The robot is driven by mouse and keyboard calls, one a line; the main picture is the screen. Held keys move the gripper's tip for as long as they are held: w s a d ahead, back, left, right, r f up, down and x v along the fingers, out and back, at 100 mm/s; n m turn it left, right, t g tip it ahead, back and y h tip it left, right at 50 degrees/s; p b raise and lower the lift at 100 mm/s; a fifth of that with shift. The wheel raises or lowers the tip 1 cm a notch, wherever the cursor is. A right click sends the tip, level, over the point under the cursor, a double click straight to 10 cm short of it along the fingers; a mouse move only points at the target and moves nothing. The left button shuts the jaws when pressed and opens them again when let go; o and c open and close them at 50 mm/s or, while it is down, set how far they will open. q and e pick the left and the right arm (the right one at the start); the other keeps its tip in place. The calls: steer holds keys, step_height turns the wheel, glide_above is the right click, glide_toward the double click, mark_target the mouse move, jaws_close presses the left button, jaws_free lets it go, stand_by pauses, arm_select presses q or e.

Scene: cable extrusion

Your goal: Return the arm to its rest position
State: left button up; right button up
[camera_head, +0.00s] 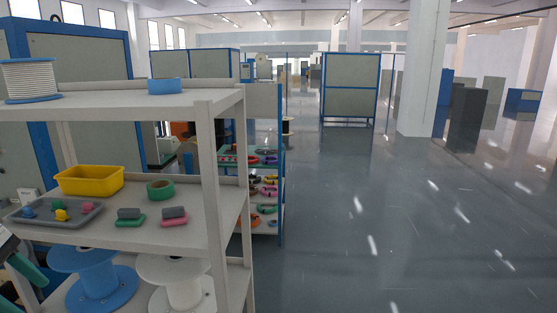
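At the left edge, low in the camera_head view, a white and dark part that looks like the end of my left arm (8,245) shows, cut off by the frame. A dark green elongated piece (27,270) lies right by it; I cannot tell whether it is held. The fingertips of my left gripper cannot be made out. This part is in front of the shelf rack's (226,180) left side, near the grey tray (85,219). My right arm and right gripper are not in view.
The rack's middle shelf holds a yellow bin (90,181), a green tape roll (160,190) and small blocks. Blue (95,278) and white (178,284) spools stand below. The floor at right is clear.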

arm_select(q)
steer(key=w+d+f+n+t+h, duration=0.3)
steer(key=w+d+f+n+h, duration=0.1)
steer(key=w+f+n, duration=0.3)
steer(key=w+d+f+n+t+h, duration=0.3)
steer(key=w+d+f+n+h, duration=0.15)
steer(key=w+f, duration=0.35)
step_height(320, 180, down, 24)
steer(key=a+n+t+y, duration=0.3)
steer(key=n+t+y, duration=0.4)
steer(key=n, duration=1.2)
steer(key=s+d+f+n+g+y, duration=0.1)
steer(key=s+f+n+g+y, duration=0.3)
steer(key=s+f, duration=0.7)
steer(key=s+d+f+n+g+y, duration=0.1)
steer(key=s+f+n+g+y, duration=0.1)
steer(key=s+f+n, duration=0.85)
steer(key=s+d+f+g, duration=0.2)
steer(key=s+d+f, duration=0.1)
steer(key=s, duration=0.5)
steer(key=s+d+f+n+g, duration=0.1)
steer(key=s+d+f+g, duration=0.1)
steer(key=s+f, duration=0.4)
steer(key=s+d+f+n+g, duration=0.1)
steer(key=s+d+f+g, duration=0.2)
steer(key=s, duration=0.8)
steer(key=shift+s+d+f+y+b, duration=0.35)
steer(key=shift+d+f+b, duration=0.1)
steer(key=shift+d+f, duration=0.3)
